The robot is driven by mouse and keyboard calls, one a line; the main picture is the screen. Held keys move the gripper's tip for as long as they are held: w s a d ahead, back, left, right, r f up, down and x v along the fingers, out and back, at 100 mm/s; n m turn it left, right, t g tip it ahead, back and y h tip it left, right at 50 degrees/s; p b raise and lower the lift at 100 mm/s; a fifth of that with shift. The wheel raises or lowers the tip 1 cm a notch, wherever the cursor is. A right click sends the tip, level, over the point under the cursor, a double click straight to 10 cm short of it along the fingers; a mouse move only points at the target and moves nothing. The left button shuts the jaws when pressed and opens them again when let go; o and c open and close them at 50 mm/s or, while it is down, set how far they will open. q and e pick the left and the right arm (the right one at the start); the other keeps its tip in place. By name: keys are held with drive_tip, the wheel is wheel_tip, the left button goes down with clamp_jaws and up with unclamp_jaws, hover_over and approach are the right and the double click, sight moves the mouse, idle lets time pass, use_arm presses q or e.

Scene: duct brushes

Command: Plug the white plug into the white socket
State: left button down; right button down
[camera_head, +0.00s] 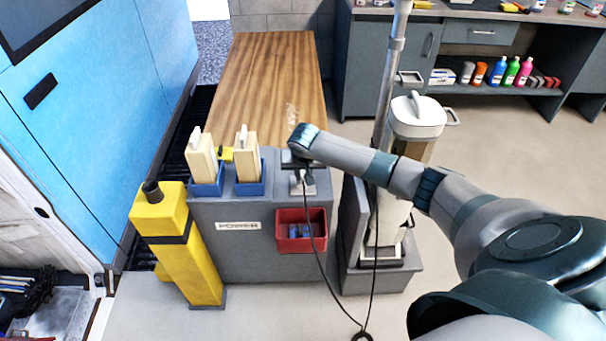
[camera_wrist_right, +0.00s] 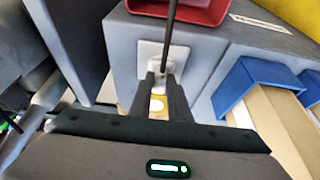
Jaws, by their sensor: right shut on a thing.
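My right gripper (camera_head: 300,172) is at the end face of the grey bench, and its fingers (camera_wrist_right: 164,84) show in the wrist view. It is shut on the white plug (camera_wrist_right: 167,67), which is mostly hidden by the fingertips and the black cable (camera_wrist_right: 171,32). The white socket (camera_wrist_right: 150,51) is a flat square plate on the grey panel, right by the plug. In the head view the socket (camera_head: 306,190) is partly covered by the gripper. I cannot tell whether the plug is in the socket or just in front of it. My left gripper is not in view.
A red bin (camera_head: 302,241) hangs just below the socket. Two blue holders (camera_head: 249,188) with wooden-handled brushes are left of it, near a yellow post (camera_head: 185,250). The cable (camera_head: 332,290) hangs down towards the floor. A metal pole (camera_head: 388,80) and a white-lidded container (camera_head: 418,115) stand right.

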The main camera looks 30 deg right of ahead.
drive_tip(key=c, duration=1.6)
unclamp_jaws()
drive_tip(key=v, duration=1.7)
drive_tip(key=shift+r+b, duration=0.2)
drive_tip(key=shift+b, duration=0.1)
